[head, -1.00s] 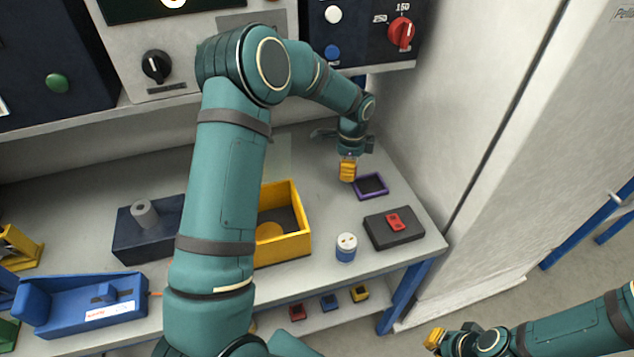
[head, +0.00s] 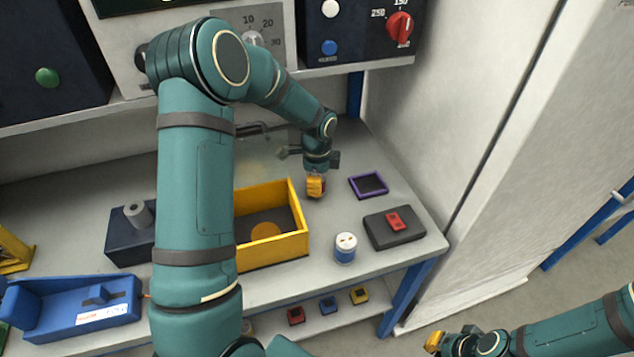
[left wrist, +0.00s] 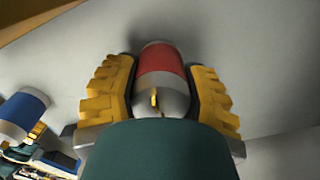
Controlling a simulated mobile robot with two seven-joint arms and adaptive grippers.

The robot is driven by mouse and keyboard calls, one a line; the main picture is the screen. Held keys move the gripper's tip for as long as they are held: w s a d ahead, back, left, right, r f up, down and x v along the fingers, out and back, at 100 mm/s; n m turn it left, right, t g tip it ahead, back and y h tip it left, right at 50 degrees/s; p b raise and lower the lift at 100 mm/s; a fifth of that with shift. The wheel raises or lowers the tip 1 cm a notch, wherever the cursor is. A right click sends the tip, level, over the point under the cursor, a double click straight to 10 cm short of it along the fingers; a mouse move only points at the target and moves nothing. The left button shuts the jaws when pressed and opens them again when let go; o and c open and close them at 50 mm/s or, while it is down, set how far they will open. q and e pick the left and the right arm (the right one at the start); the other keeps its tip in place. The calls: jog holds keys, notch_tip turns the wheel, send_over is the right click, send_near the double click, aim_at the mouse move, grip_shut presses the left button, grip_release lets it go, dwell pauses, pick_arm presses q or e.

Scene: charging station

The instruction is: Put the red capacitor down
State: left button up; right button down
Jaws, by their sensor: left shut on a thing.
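The red capacitor (left wrist: 162,62), a red cylinder with a grey end, sits between the yellow fingers of my left gripper (left wrist: 160,92) in the left wrist view. In the head view my left gripper (head: 316,187) points down just above the bench, right of the yellow bin, and its fingers hide most of the capacitor. I cannot tell whether the capacitor touches the bench. A blue and white capacitor (head: 345,247) stands upright on the bench nearer the front. My right gripper (head: 435,341) is at the lower right, away from the bench; its opening is unclear.
The yellow bin (head: 304,240) is close on the left. A purple-rimmed tray (head: 369,185) lies to the right, with a dark block bearing a red part (head: 397,222) in front of it. A white wall (head: 480,90) bounds the right side. Bare bench lies around the left gripper.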

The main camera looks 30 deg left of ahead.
pick_arm(q)
jog(key=o, duration=1.2)
jog(key=shift+f, duration=0.1)
notch_tip(320, 180, up, 12)
jog(key=p, duration=0.2)
jog(key=shift+r+p, duration=0.2)
jog(key=shift+p, duration=0.15)
jog(key=shift+d, duration=0.1)
